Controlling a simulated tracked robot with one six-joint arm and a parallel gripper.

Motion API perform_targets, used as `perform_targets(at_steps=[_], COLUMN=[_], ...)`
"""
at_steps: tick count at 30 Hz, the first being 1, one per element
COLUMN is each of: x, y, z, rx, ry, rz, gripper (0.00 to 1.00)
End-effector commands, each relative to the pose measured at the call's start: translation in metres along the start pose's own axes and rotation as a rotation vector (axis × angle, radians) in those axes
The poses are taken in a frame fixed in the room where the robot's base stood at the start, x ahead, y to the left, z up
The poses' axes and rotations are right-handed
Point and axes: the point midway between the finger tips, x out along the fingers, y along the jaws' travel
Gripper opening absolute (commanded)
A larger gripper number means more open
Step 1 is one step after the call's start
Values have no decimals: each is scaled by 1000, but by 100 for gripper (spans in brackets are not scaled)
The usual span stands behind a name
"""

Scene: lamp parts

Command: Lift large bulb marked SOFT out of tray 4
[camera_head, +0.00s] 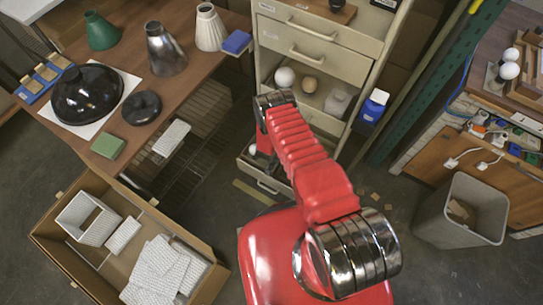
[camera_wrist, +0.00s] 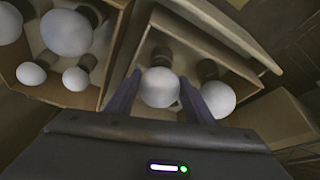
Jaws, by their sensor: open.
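In the wrist view my gripper (camera_wrist: 160,79) is open, with one dark finger on each side of a white round bulb (camera_wrist: 161,90). I cannot tell whether the fingers touch it. The bulb has a dark base and lies in a wooden compartment (camera_wrist: 143,48). A second white bulb (camera_wrist: 219,99) lies just right of the right finger. No SOFT mark or tray number is readable. In the head view my red arm hides most of the gripper and the open low drawer (camera_head: 268,183).
A neighbouring compartment at left holds several bulbs, one large (camera_wrist: 67,33) and smaller ones (camera_wrist: 76,79). Wooden dividers stand close around the fingers. In the head view are the cream cabinet (camera_head: 318,65), a grey bin (camera_head: 461,208) and a cardboard box (camera_head: 190,240).

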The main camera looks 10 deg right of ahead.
Motion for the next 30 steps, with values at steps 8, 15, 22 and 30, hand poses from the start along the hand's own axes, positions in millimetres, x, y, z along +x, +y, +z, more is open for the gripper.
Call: perform_targets(at_steps=[8,15,22,30], x=[2,2,2,1], y=[0,0,0,0], z=[0,0,0,0], rx=[1,0,0,0], ry=[-1,-1,-1,0], rz=[0,0,0,0], gripper=[48,34,34,26])
